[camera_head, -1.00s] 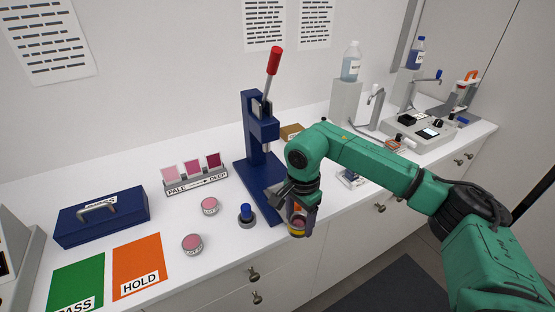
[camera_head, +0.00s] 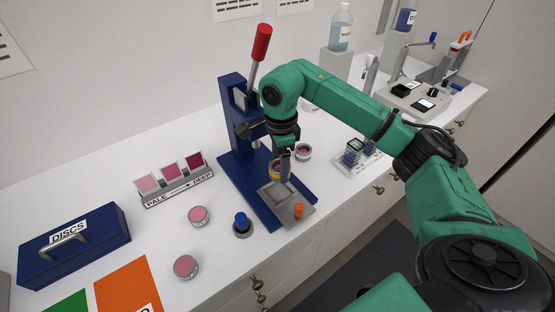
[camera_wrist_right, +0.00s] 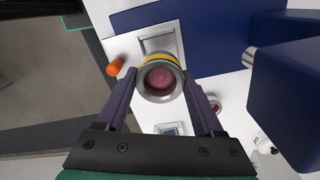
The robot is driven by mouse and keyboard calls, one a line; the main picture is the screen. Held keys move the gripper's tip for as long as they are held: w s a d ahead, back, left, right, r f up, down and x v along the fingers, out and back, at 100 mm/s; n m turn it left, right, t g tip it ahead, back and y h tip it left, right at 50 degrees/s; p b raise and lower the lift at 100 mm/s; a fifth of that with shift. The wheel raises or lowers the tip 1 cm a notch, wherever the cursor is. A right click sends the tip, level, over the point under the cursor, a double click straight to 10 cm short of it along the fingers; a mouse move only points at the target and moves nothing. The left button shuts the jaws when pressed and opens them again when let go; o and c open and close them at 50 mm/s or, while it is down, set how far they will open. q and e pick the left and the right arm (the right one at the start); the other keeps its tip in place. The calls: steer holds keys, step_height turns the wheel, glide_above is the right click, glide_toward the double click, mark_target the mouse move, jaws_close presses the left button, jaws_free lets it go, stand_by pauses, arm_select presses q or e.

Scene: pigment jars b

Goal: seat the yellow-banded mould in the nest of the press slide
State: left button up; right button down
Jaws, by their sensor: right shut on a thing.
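The yellow-banded mould (camera_wrist_right: 160,80) is a round metal cup with pink inside, seen from above in the right wrist view. My right gripper (camera_wrist_right: 160,74) is shut on it, one finger on each side. In the head view the mould (camera_head: 275,175) is partly hidden by the gripper (camera_head: 281,167). The press slide (camera_head: 288,207) is a grey plate with an orange knob (camera_head: 298,210) on the blue press base. Its square nest (camera_wrist_right: 160,42) shows just beyond the mould in the wrist view. The mould appears above the slide's rear part; contact cannot be told. My left gripper is not in view.
The blue press (camera_head: 240,120) with its red-tipped lever rises behind the gripper.

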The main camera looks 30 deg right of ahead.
mark_target(279, 168)
steer(key=shift+s, duration=0.15)
steer(key=shift+a+f+b, duration=0.1)
steer(key=shift+f+b, duration=0.1)
steer(key=shift+b, duration=0.1)
steer(key=f+b, duration=0.2)
steer(key=f, duration=0.1)
steer(key=f+b, duration=0.1)
steer(key=shift+w+f, duration=0.2)
steer(key=shift+w, duration=0.15)
steer(key=shift+s+f+b, duration=0.1)
steer(key=shift+f+b, duration=0.4)
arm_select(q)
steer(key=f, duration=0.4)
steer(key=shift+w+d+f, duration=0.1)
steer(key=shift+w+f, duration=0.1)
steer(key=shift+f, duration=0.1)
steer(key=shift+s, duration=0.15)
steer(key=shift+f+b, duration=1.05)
arm_select(e)
steer(key=shift+f, duration=1.25)
jaws_free()
